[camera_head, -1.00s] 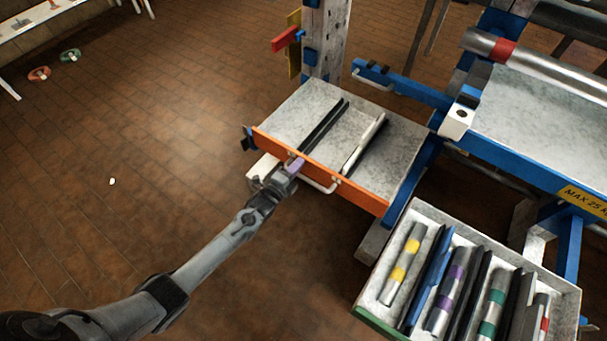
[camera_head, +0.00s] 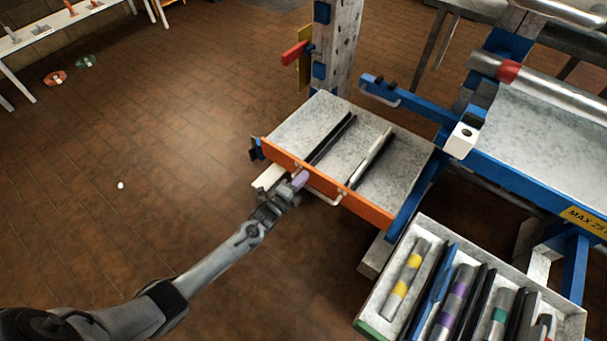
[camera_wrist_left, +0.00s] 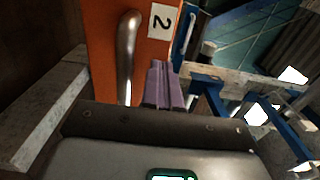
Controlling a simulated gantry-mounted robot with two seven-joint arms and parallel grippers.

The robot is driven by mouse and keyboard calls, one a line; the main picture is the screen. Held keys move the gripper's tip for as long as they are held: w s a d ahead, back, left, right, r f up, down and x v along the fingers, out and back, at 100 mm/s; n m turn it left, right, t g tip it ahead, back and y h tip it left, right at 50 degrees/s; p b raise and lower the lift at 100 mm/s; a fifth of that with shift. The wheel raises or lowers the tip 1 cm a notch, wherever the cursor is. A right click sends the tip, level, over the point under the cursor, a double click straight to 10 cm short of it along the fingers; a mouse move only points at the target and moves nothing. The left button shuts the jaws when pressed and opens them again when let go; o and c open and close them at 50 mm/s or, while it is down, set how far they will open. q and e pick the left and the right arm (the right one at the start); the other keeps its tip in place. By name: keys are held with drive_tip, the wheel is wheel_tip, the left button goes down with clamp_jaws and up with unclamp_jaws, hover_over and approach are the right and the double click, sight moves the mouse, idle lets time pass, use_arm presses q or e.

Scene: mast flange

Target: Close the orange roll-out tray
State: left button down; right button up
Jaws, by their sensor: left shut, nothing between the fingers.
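The orange roll-out tray (camera_head: 375,208) is pulled out from the blue frame. Its bed is grey, and its orange front panel bears a silver bar handle (camera_head: 325,197). My left gripper (camera_head: 300,181) is at the front panel near the handle's left end, with its purple fingertips shut and empty. In the left wrist view, the shut fingers (camera_wrist_left: 165,85) are beside the silver handle (camera_wrist_left: 127,55), over the orange panel (camera_wrist_left: 103,30) and below a label "2". I cannot tell whether they touch the panel. My right gripper is out of view.
Two dark dividers lie across the tray bed. A white bin (camera_head: 480,234) of banded cylinders stands at the lower right. A speckled post (camera_head: 338,45) with a red lever (camera_head: 293,52) rises behind the tray. A blue workbench (camera_head: 520,178) is at right. The brown floor at left is mostly clear.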

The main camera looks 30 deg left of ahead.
use_arm(q)
drive_tip(key=s+r+p, duration=0.2)
drive_tip(key=s+p, duration=0.9)
drive_tip(key=s, duration=0.6)
drive_tip(key=s+d+r+n+g+p, duration=0.25)
drive_tip(key=r+p, duration=0.25)
drive_tip(key=r, duration=0.3)
drive_tip(key=s+d+r+n+g+p, duration=0.1)
drive_tip(key=d+r+n+p, duration=0.25)
drive_tip(key=r, duration=0.45)
drive_tip(key=s+d+r+n+g+p, duration=0.2)
drive_tip(key=r+p, duration=0.4)
drive_tip(key=r, duration=0.2)
drive_tip(key=s+r+n+g+y+p, duration=0.1)
drive_tip(key=s+r+n+g+p, duration=0.1)
drive_tip(key=s+r+n+g, duration=0.95)
wheel_tip(320, 180, up, 36)
drive_tip(key=s+m+t+p, duration=0.1)
drive_tip(key=m+t+p, duration=0.1)
drive_tip(key=p, duration=3.5)
drive_tip(key=shift+s+t+p, duration=0.3)
drive_tip(key=shift+s, duration=0.05)
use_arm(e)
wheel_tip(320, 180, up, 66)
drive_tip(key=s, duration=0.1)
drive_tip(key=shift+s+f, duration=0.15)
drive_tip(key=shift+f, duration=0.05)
